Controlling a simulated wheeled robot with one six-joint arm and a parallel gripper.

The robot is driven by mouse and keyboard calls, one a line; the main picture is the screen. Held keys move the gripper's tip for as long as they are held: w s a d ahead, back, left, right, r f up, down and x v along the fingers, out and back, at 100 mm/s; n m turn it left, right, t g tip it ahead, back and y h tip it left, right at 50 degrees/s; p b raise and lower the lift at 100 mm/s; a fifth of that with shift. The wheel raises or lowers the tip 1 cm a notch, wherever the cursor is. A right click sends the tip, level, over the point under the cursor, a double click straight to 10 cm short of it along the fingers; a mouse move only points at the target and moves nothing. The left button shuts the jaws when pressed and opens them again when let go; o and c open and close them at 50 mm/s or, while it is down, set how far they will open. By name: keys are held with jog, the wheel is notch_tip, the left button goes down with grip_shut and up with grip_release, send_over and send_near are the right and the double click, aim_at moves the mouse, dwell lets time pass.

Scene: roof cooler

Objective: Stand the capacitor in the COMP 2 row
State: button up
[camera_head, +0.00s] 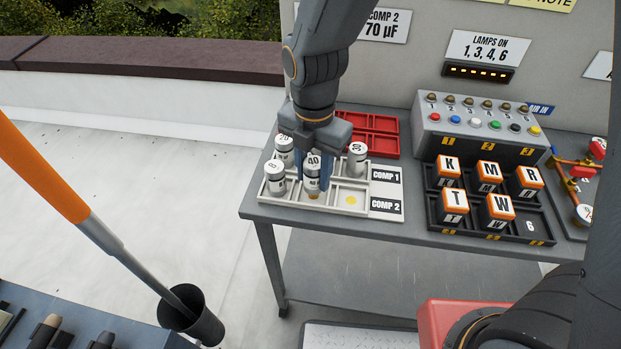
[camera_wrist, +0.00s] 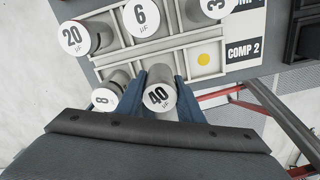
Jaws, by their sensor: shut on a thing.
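My gripper (camera_head: 313,180) points down over the tray and is shut on the 40 µF capacitor (camera_head: 313,170), a white-topped grey can held upright. It also shows between the blue fingers in the wrist view (camera_wrist: 158,97). It is at the middle compartment of the COMP 2 row (camera_head: 387,207); a yellow spot shows just below its foot, and I cannot tell whether it touches the floor. The 8 µF capacitor (camera_head: 275,178) stands at that row's left end. The right compartment shows a bare yellow dot (camera_head: 351,201).
The back COMP 1 row holds the 20 (camera_head: 284,150), the 6 (camera_wrist: 140,15) and another capacitor (camera_head: 357,158). A red tray (camera_head: 384,140) lies behind. A lamp box (camera_head: 478,126) and lettered blocks (camera_head: 455,200) stand right. A wall card (camera_head: 384,25) reads COMP 2, 70 µF, partly covered.

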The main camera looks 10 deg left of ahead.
jog(key=shift+f, duration=1.25)
jog(key=shift+f, duration=0.1)
jog(key=o, duration=1.1)
notch_tip(320, 180, up, 12)
jog(key=shift+r+b, duration=0.15)
jog(key=shift+b, duration=0.8)
